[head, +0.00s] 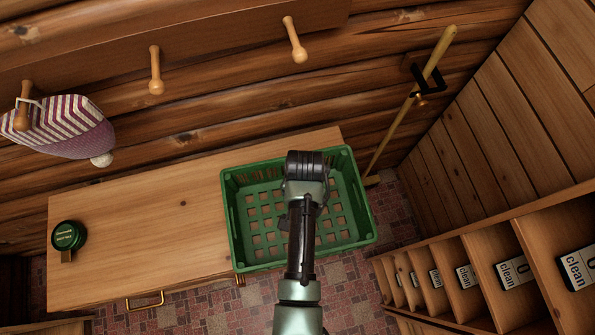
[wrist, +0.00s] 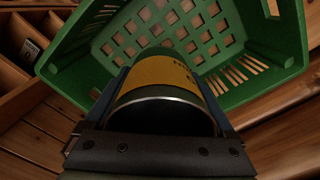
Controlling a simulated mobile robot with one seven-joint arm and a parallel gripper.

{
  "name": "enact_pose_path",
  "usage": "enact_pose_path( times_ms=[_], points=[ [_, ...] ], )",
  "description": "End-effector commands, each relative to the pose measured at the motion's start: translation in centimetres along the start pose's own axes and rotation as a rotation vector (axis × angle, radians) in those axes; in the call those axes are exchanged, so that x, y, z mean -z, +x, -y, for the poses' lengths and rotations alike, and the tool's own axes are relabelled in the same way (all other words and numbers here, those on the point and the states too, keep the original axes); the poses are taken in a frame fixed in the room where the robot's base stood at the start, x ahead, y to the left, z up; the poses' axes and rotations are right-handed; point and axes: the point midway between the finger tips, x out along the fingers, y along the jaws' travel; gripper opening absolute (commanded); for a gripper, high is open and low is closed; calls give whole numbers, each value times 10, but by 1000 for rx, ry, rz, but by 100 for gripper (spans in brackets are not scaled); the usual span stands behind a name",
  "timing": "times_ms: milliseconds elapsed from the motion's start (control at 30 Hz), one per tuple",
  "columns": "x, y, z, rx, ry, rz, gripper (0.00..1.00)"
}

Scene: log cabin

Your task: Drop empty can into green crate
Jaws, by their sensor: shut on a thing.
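A yellow and dark can (wrist: 160,75) is between the fingers of my gripper (wrist: 163,92) in the wrist view. My gripper is shut on it, with its near rim toward the camera. The green crate (head: 243,262) sits at the right end of a wooden bench, with slotted walls and a grid floor. No contents show in it. In the head view my gripper (head: 306,165) is over the crate's back half and hides the can. In the wrist view the crate (wrist: 75,60) lies beyond the can. I cannot tell how high the can is above its floor.
The wooden bench (head: 150,235) holds a dark green round tin (head: 68,236) at its left end. A striped cap (head: 65,128) hangs on a wall peg. A broom (head: 405,105) leans behind the crate. Shelf compartments (head: 480,258) with "clean" labels stand at right.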

Motion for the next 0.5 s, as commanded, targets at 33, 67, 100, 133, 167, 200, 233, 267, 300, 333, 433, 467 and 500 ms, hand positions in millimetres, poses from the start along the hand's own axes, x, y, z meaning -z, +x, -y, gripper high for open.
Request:
enact_pose_path(
  times_ms=[33,67,100,133,167,200,233,267,300,333,433,467,500],
  points=[
    [0,6,0,0,0,0,34],
    [0,9,0,0,0,1,34],
    [0,13,0,0,0,1,34],
    [0,16,0,0,0,1,34],
    [0,19,0,0,0,1,34],
    [0,24,0,0,0,1,34],
    [0,28,0,0,0,1,34],
    [0,32,0,0,0,1,34],
    [0,36,0,0,-1,1,34],
    [0,40,0,0,-1,1,34],
    [0,50,0,0,-1,1,34],
    [0,53,0,0,-1,1,34],
    [0,55,0,0,-1,1,34]
  ],
)
